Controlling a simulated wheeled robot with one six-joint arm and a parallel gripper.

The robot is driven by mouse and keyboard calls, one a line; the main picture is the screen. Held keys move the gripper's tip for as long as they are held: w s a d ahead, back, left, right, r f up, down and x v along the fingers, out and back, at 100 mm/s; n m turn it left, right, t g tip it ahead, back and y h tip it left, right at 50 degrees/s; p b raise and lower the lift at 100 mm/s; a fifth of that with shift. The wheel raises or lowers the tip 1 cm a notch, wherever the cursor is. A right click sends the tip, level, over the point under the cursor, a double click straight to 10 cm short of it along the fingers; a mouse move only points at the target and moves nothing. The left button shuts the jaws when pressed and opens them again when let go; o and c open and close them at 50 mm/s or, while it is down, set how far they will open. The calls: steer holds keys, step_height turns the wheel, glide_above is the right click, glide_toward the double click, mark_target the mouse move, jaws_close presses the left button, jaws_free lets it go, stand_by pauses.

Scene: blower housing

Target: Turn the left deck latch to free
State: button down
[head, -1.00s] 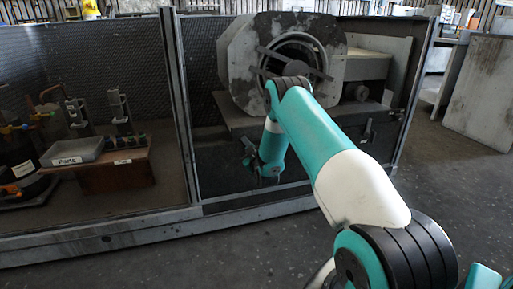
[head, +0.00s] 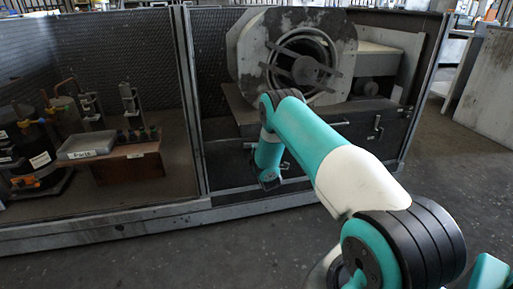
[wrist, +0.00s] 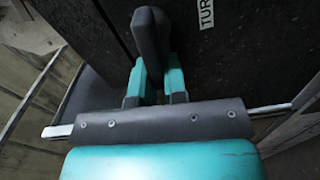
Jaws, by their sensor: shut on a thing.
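In the wrist view, my gripper (wrist: 156,68) has its two teal fingers closed on either side of a dark upright handle (wrist: 149,35), which looks like the left deck latch. The handle stands out from a dark speckled panel (wrist: 232,65). A white label (wrist: 207,12), partly cut off and reading "TUR", is on the panel to the right of the handle. In the head view, my gripper (head: 268,180) is low in front of the dark deck under the blower, and my arm hides the held latch there. Another latch handle (head: 376,127) shows on the deck front further right.
The blower housing (head: 248,50) stands on the deck above my gripper. A mesh-walled frame post (head: 190,100) is close to the left of my arm. Further left are a grey parts tray (head: 88,147) and a wooden block (head: 130,160). The floor in front is clear.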

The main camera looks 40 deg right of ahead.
steer(key=shift+w+a+f+n, duration=0.1)
steer(key=shift+a+f+n, duration=0.05)
steer(key=shift+n, duration=0.45)
steer(key=shift+f+p, duration=0.1)
steer(key=shift+p, duration=0.2)
steer(key=c, duration=1.2)
jaws_free()
steer(key=shift+o, duration=0.2)
